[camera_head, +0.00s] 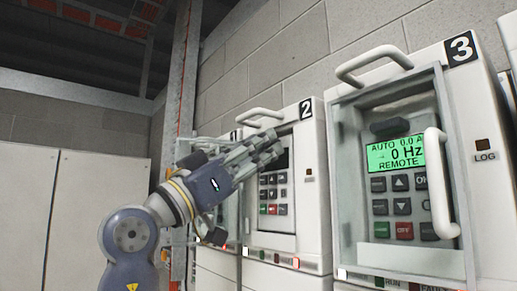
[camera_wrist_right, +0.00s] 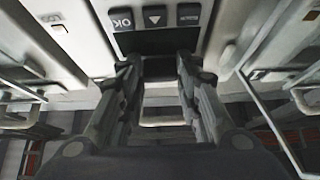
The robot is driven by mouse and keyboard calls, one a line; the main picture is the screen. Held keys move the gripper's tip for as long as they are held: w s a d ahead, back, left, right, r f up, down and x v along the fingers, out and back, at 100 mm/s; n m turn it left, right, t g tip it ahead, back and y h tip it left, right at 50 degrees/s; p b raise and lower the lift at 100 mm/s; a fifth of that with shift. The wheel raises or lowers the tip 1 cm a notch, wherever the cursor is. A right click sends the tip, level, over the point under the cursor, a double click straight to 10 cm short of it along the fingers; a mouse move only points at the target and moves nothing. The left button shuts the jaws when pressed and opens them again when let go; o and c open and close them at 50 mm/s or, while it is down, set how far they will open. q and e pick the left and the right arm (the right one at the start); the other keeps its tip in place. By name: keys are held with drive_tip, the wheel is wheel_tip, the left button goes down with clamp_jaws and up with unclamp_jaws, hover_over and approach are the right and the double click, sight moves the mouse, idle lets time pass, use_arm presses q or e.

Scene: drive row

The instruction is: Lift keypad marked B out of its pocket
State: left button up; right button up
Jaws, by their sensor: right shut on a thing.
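The keypad on drive 2 (camera_head: 273,194) has a dark display and several buttons and sits in the drive's front panel. My right gripper (camera_head: 270,149) is at its upper part, shut on it, with the fingers across the display area. In the right wrist view the keypad (camera_wrist_right: 156,18) appears upside down, with its buttons beyond the fingertips of my right gripper (camera_wrist_right: 158,64). I cannot read a B mark on it; the fingers hide part of its top. Whether it still sits fully in its pocket cannot be told. My left gripper is not in view.
Drive 3 (camera_head: 344,105) stands at right, with a lit green display (camera_head: 396,155) and a framed clear cover with a white handle (camera_head: 440,185). A white bar handle (camera_head: 254,115) tops drive 2. Drive 1 is mostly behind my arm. Pale cabinets (camera_head: 95,215) stand at left.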

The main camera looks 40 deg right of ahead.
drive_tip(key=w+a, duration=0.1)
drive_tip(key=a, duration=0.8)
drive_tip(key=shift+p, duration=0.35)
drive_tip(key=shift+w+d, duration=0.1)
